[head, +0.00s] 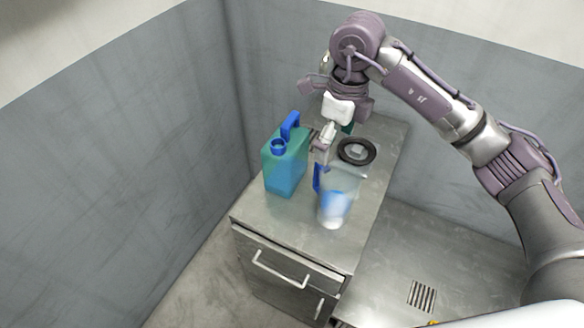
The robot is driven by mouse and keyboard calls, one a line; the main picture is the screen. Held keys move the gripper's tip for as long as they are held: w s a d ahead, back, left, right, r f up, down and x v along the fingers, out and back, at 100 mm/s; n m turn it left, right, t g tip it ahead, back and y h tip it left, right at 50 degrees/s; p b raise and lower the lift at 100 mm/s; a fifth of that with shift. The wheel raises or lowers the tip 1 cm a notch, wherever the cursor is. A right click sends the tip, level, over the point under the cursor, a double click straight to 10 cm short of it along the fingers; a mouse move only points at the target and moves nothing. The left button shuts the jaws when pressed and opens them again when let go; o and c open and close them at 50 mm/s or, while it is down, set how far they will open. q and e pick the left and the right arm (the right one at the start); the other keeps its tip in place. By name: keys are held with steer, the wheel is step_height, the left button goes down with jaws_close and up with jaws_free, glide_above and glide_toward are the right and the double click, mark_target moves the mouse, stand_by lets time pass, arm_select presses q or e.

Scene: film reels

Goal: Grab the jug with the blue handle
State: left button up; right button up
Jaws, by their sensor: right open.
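A teal jug (286,166) with a blue handle and blue cap stands upright on the left part of the metal cabinet top. My right gripper (324,142) is open and points down behind the pitcher, to the right of the teal jug's handle. It appears empty, and I cannot tell whether it touches either vessel. Its fingertips are partly hidden. My left gripper is not in view.
The metal cabinet (300,232) has drawers with bar handles on its front. Grey walls close in behind and to the left. A lower metal surface with a slotted vent (422,297) lies at the right. The cabinet top's front is clear.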

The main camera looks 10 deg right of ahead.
steer(key=p, duration=0.1)
glide_toward(333, 179)
steer(key=s, duration=0.1)
steer(key=s+a, duration=0.1)
steer(key=s, duration=0.1)
steer(key=shift+s+a+f+h, duration=0.2)
steer(key=shift+a+f+h, duration=0.1)
steer(key=shift+f, duration=0.3)
step_height(333, 179, down, 4)
steer(key=p, duration=0.2)
steer(key=shift+w+f+p, duration=0.15)
steer(key=shift+p, duration=0.25)
steer(key=shift+f, duration=0.4)
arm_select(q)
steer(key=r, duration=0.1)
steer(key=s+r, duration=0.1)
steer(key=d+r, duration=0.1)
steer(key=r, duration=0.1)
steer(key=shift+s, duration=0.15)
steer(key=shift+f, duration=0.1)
